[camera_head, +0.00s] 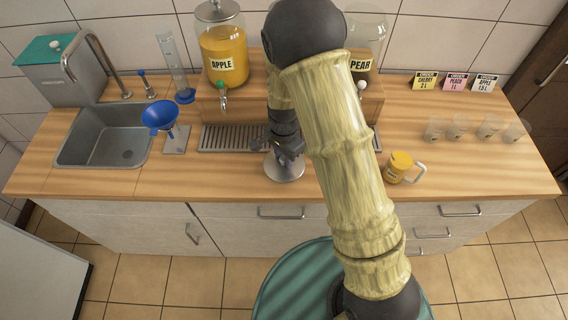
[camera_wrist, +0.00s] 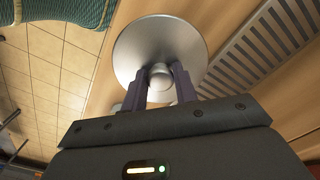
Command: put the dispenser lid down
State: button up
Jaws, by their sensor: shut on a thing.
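The dispenser lid (camera_head: 284,169) is a round silvery metal disc with a small round knob. My gripper (camera_head: 284,150) is shut on its knob, above the counter's front part, just in front of the drip grate. In the wrist view the lid (camera_wrist: 160,48) lies beyond the two dark fingers, with the knob between the fingertips (camera_wrist: 160,82). I cannot tell whether the lid touches the counter. The apple dispenser (camera_head: 222,50) at the back holds yellow-orange juice and has a lid on. The pear dispenser (camera_head: 366,40) is partly hidden behind my arm, and its top looks open.
A metal drip grate (camera_head: 222,138) lies behind the lid. A blue funnel (camera_head: 160,117) on a stand and a sink (camera_head: 105,140) are at left. A yellow mug (camera_head: 400,166) stands at right, with several clear cups (camera_head: 457,127) beyond. The counter (camera_head: 235,178) left of the lid is free.

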aim_at(284, 165)
jog(key=shift+f+p, duration=0.45)
jog(key=shift+f, duration=1.6)
jog(key=shift+f, duration=0.2)
jog(key=o, duration=1)
jog(key=shift+r, duration=0.1)
notch_tip(284, 165, up, 12)
jog(key=shift+r+b, duration=0.15)
jog(key=shift+b, duration=1.05)
